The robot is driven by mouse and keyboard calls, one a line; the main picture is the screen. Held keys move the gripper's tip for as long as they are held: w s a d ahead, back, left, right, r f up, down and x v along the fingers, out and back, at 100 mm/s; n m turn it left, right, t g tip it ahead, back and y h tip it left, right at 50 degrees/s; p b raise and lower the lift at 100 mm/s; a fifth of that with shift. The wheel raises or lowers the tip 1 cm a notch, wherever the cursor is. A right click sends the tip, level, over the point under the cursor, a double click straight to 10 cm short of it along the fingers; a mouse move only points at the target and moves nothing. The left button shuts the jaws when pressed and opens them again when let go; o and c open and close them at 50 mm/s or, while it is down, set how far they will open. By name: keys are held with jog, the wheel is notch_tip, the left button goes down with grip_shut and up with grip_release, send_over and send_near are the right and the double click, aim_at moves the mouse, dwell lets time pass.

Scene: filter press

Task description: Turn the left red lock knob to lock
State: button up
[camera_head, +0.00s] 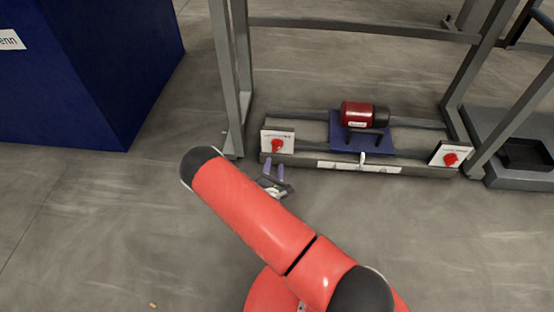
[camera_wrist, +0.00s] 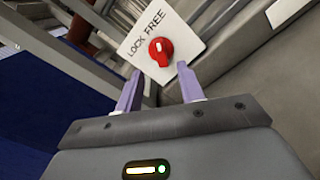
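The left red lock knob (camera_head: 277,146) sits on a white plate (camera_head: 266,135) at the left end of the press's low front beam. In the wrist view the red knob (camera_wrist: 161,50) is on the white plate (camera_wrist: 190,38), which reads LOCK and FREE. The knob has a small white mark; I cannot tell for certain which word it points to. My gripper (camera_head: 272,174) is just in front of and below the knob. In the wrist view its two purple fingers (camera_wrist: 159,84) are apart and empty, with the knob beyond their tips, not between them.
A red and black motor (camera_head: 362,115) sits on a blue plate (camera_head: 344,142) mid-beam. A second red knob (camera_head: 450,159) is at the right end. Grey frame posts (camera_head: 229,80) rise by the left knob. A blue cabinet (camera_head: 90,70) stands left. The floor between is clear.

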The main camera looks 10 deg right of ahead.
aim_at(277, 150)
jog(key=b+x, duration=0.1)
jog(key=x, duration=0.6)
jog(key=shift+w+f, duration=0.2)
jog(key=shift+w, duration=0.15)
grip_shut()
